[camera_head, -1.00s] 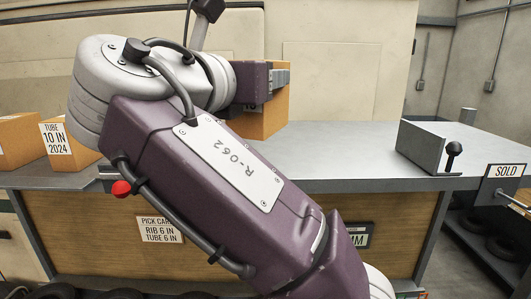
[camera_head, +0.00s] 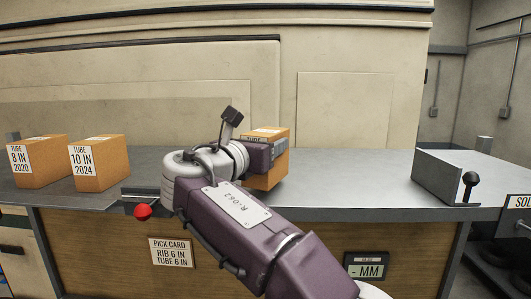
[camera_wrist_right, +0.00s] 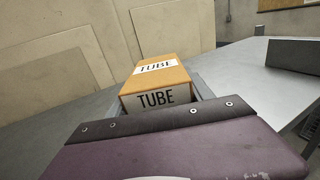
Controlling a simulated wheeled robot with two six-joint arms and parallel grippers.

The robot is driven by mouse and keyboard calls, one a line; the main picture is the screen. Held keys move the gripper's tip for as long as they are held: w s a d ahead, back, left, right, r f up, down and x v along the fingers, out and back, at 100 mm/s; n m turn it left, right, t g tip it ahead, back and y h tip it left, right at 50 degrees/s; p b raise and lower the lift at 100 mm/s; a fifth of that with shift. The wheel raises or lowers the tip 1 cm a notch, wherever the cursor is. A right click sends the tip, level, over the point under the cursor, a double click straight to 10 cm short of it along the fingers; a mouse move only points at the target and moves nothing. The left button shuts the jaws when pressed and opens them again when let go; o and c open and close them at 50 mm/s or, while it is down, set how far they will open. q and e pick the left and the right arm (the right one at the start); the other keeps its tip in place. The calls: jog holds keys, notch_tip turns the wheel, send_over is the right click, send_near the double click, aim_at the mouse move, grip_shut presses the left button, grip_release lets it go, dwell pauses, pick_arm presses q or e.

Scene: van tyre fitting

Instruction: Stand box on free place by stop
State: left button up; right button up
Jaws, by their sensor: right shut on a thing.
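My right gripper (camera_head: 266,153) is shut on an orange-brown box (camera_head: 267,176), upright, over the middle of the grey counter (camera_head: 350,180). The box's white label reads TUBE in the right wrist view (camera_wrist_right: 157,97); the rest of that label is hidden by the gripper. I cannot tell whether its base touches the counter. The stop seems to be the upright grey metal plate (camera_head: 447,176) at the counter's right end; it also shows in the right wrist view (camera_wrist_right: 293,54). The box stands well left of it. My left gripper is not in view.
Two boxes stand on the left, TUBE 8 IN 2020 (camera_head: 40,162) and TUBE 10 IN 2024 (camera_head: 98,164). The counter between the held box and the plate is clear. A black knob (camera_head: 470,181) rises by the plate. A pick card (camera_head: 171,253) reads RIB 6 IN, TUBE 6 IN.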

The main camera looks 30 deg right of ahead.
jog(key=shift+s+a+f, duration=0.7)
jog(key=shift+w+d, duration=0.1)
jog(key=o, duration=1.6)
jog(key=shift+w+d+f, duration=0.4)
jog(key=shift+w+d, duration=0.35)
jog(key=shift+d, duration=0.05)
jog(key=shift+s+a+r, duration=0.2)
jog(key=shift+s+a, duration=0.2)
jog(key=shift+a, duration=0.05)
jog(key=shift+s+a, duration=0.2)
jog(key=shift+a, duration=0.05)
jog(key=b+v, duration=0.1)
jog(key=v, duration=0.2)
jog(key=b+v, duration=0.1)
jog(key=v, duration=0.1)
jog(key=shift+s+a+f+b, duration=0.1)
jog(key=shift+a+f+b, duration=0.2)
jog(key=shift+a, duration=0.05)
pick_arm(q)
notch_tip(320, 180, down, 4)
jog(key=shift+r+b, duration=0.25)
jog(key=shift+b, duration=0.1)
pick_arm(e)
jog(key=v, duration=0.5)
jog(key=shift+s+r, duration=0.15)
jog(key=shift+r, duration=0.1)
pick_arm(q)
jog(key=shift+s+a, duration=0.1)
